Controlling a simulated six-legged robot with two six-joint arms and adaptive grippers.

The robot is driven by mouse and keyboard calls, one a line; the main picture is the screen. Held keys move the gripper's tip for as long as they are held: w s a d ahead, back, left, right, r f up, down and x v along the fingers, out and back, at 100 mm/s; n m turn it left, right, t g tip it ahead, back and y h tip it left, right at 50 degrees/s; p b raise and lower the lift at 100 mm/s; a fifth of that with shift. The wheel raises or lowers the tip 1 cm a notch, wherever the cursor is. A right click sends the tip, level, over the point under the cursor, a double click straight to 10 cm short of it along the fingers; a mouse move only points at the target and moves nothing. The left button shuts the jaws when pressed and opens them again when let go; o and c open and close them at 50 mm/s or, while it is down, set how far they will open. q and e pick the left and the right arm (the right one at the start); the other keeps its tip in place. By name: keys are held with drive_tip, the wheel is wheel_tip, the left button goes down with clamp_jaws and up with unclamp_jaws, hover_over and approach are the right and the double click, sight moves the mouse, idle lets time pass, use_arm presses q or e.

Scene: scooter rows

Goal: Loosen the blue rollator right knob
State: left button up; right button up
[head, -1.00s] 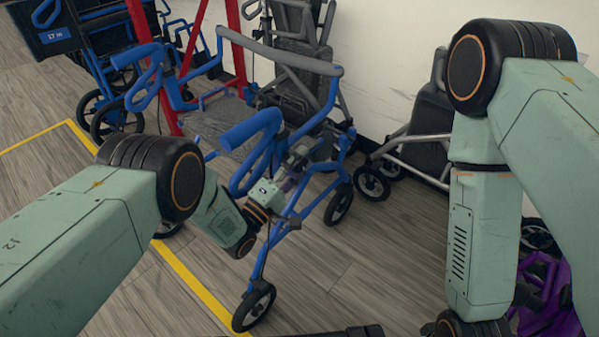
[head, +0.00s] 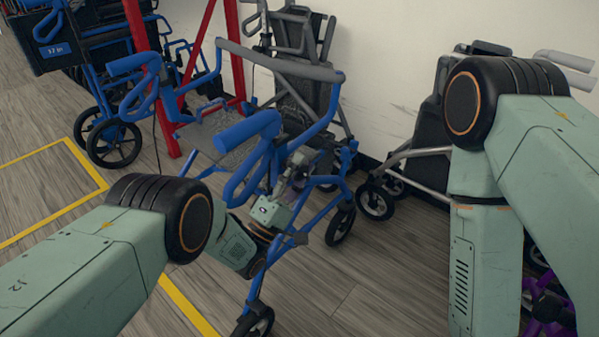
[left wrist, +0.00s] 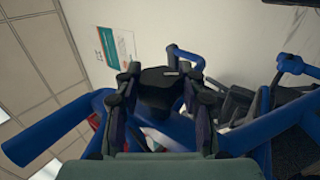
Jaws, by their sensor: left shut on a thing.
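The blue rollator (head: 265,145) stands in the middle of the head view, with blue handles and a grey crossbar. My left gripper (head: 297,172) reaches in among its tubes, below the handle. In the left wrist view my left gripper (left wrist: 161,92) has a dark knob (left wrist: 158,79) between its two fingers, against the blue frame, and is shut on it. In the head view the fingers and tubes hide the knob. My right arm fills the right side of the head view, and its gripper is out of view.
Another blue wheeled frame (head: 139,75) and a red upright frame (head: 137,22) stand at the back left. A grey-framed walker (head: 408,152) is by the wall at the right. A purple frame (head: 549,306) shows at lower right. Open floor (head: 385,270) lies at front centre.

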use_arm(q)
drive_tip(key=o, duration=1.2)
drive_tip(key=v, duration=0.7)
drive_tip(key=shift+s, duration=0.2)
drive_tip(key=shift+a+f, duration=0.15)
